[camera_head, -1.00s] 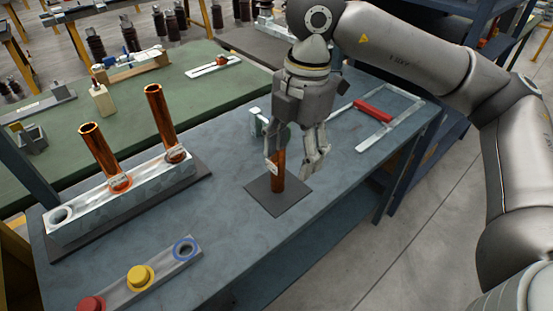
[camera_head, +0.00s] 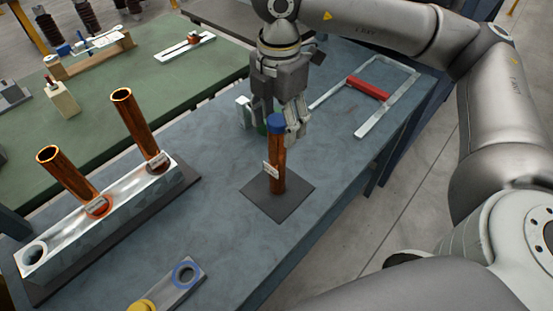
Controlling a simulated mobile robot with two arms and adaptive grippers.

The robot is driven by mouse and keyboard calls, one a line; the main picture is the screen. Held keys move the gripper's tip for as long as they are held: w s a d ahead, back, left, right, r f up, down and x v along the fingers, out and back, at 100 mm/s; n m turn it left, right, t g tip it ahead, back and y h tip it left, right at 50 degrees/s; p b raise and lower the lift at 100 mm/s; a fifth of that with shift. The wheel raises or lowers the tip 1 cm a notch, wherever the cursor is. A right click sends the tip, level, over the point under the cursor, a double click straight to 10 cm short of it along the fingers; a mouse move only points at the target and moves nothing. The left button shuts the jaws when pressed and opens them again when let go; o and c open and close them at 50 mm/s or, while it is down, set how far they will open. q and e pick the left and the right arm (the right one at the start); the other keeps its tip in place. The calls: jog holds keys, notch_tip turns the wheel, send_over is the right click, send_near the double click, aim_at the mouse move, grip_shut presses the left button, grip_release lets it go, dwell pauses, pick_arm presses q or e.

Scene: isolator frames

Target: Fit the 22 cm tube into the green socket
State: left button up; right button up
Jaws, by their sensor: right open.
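A copper tube (camera_head: 277,170) with a blue cap (camera_head: 276,121) and a small white tag stands upright on a dark square mat (camera_head: 292,201). My right gripper (camera_head: 279,130) is open just behind the capped end, its fingers pointing down; from this angle I cannot tell whether they touch it. A green part (camera_head: 262,128) shows beside the fingers, mostly hidden; I cannot tell if it is the green socket. Two open copper tubes, one nearer (camera_head: 70,178) and one farther (camera_head: 137,122), stand tilted in a pale block (camera_head: 125,205). Their tags are unreadable. My left gripper is not in view.
A strip (camera_head: 170,292) holds a yellow cap (camera_head: 141,306) and an empty blue ring (camera_head: 185,274). A metal frame with a red bar (camera_head: 368,88) lies behind. The blue-grey table is clear around the mat.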

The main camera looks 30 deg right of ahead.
aim_at(277, 141)
jog(key=shift+f, duration=0.65)
jog(key=f, duration=0.1)
jog(key=f+p, duration=0.1)
jog(key=f, duration=0.1)
jog(key=f+p, duration=0.1)
jog(key=shift+w+f, duration=0.2)
jog(key=shift+w, duration=0.1)
jog(key=shift+d+f, duration=0.1)
jog(key=shift+f, duration=0.25)
jog(key=shift+c, duration=0.4)
jog(key=c, duration=0.5)
grip_shut()
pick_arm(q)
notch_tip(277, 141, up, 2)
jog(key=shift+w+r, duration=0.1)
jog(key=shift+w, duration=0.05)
pick_arm(e)
jog(key=shift+w+r, duration=0.1)
jog(key=shift+r, duration=0.05)
